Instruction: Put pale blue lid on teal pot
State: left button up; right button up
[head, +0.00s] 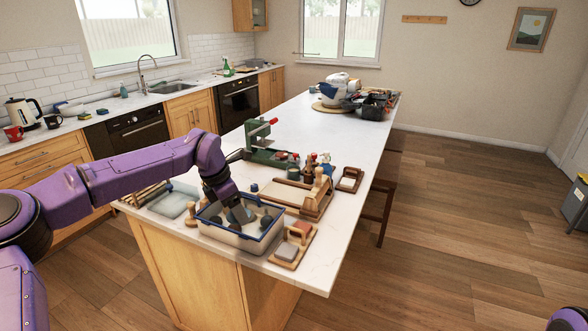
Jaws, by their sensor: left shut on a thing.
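My left gripper (238,212) points down into a clear bin with a blue rim (262,239) at the near end of the counter. It is shut on a small grey-blue thing, mostly hidden by the fingers, and I cannot tell for sure whether this is the pale blue lid. Several dark grey-teal round shapes lie in the bin around the fingers. They are too small to tell which, if any, is the teal pot. My right gripper is out of view.
A wooden tray (327,208) and a small board with a reddish block (300,229) lie right of the bin. A pale shallow tray (172,204) is at left. A green press with a red handle (262,133) and bottles stand behind. The counter's middle is clear.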

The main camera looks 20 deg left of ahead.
aim_at(293, 169)
jog(key=i, duration=1.45)
